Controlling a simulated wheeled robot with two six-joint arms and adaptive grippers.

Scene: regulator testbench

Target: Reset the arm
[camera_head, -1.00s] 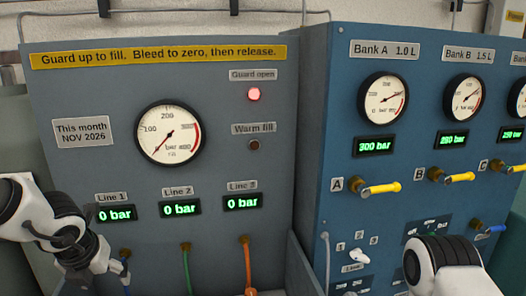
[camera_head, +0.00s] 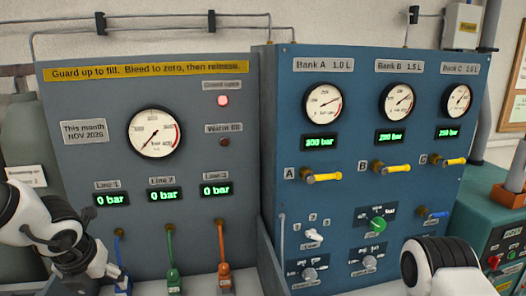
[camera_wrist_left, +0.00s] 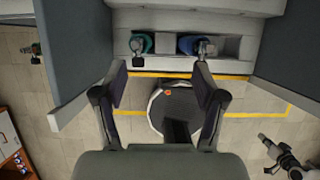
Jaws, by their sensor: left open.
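My left arm comes in at the lower left of the head view. Its gripper (camera_head: 102,268) is in front of the grey fill panel (camera_head: 75,118), near the blue hose (camera_head: 119,246). In the left wrist view the left gripper (camera_wrist_left: 160,78) is open, its two fingers wide apart with nothing between them. A white and black link of my right arm (camera_head: 440,268) shows at the lower right of the head view; its gripper is hidden. The Guard open lamp (camera_head: 222,101) glows red, and the Line 1 (camera_head: 111,200), Line 2 and Line 3 displays read 0 bar.
The blue bank panel (camera_head: 285,120) has yellow-handled valves (camera_head: 322,177), knobs such as a green one (camera_head: 377,224), and a white selector (camera_head: 314,235). A green cabinet (camera_head: 490,228) stands at right. A grey cylinder (camera_head: 22,125) stands at left.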

